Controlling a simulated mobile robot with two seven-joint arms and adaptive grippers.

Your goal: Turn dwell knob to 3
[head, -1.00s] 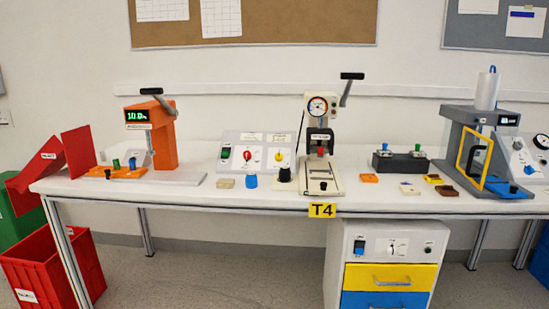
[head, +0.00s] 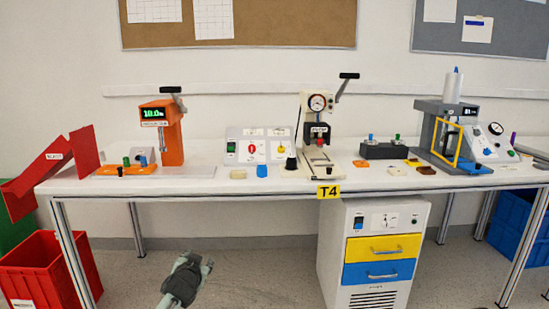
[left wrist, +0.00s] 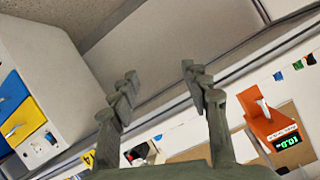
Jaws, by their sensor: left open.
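No label reading "dwell" is legible, so I cannot tell which knob is the dwell knob. My left gripper (head: 198,262) is low in front of the table, below the tabletop and away from the knobs. In the left wrist view its fingers (left wrist: 160,76) are apart with nothing between them. My right gripper is not in view.
The white table (head: 220,184) has an orange press (head: 171,140) at left, a cream press (head: 318,112) in the middle and a grey guarded press (head: 430,130) at right. Floor before the table is free.

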